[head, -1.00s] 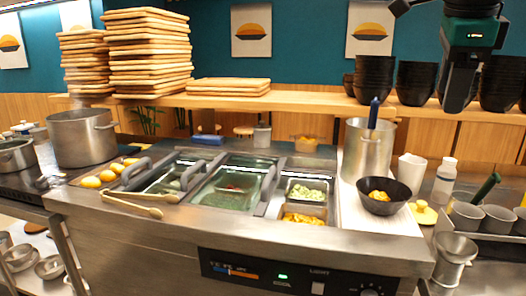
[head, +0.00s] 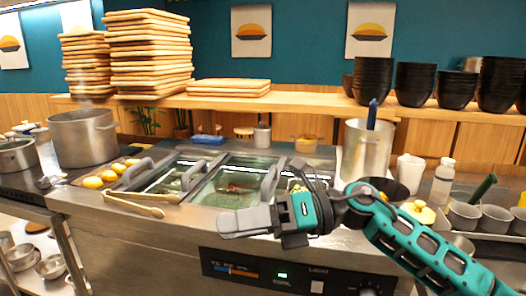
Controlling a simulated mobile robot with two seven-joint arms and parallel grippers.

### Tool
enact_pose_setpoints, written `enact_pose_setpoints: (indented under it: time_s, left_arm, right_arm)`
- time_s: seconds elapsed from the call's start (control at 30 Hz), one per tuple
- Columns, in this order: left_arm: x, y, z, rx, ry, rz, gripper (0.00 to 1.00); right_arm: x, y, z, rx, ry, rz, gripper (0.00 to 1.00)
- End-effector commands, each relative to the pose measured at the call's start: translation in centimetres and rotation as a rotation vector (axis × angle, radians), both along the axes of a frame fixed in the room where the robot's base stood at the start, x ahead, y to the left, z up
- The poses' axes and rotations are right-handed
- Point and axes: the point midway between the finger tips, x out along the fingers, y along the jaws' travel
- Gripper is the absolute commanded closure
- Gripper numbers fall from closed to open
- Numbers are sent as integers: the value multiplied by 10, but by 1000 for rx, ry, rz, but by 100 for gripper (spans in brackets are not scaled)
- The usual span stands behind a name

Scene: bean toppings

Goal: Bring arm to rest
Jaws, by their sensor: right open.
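My right gripper (head: 250,221) is in front of the counter's food wells in the head view, pointing left. It is open and no object shows in it. Its teal arm comes in from the lower right. The arm and wrist cover part of the black bowl (head: 399,189) and most of the small topping pans on the right of the wells. My left gripper is not in view.
Wooden tongs (head: 135,204) lie at the counter's left front, beside yellow round items (head: 93,182). A tall steel pot (head: 366,150) stands behind the bowl. Stacked black bowls (head: 415,84) and wooden trays (head: 150,52) fill the shelf. Grey cups (head: 495,218) stand at right.

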Motion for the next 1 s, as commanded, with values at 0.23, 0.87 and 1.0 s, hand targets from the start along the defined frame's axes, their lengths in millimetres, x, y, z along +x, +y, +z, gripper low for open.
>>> enact_pose_setpoints:
  time_s: [0.23, 0.87, 1.0]
  left_arm:
    - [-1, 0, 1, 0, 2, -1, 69]
    - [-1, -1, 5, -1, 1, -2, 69]
    - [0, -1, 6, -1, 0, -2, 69]
  right_arm:
    - [11, -9, -17, 417, 539, -235, 45]
    - [-44, -174, -289, 1098, 1988, -1158, 45]
    - [-95, -199, -339, 1164, 2200, -1339, 45]
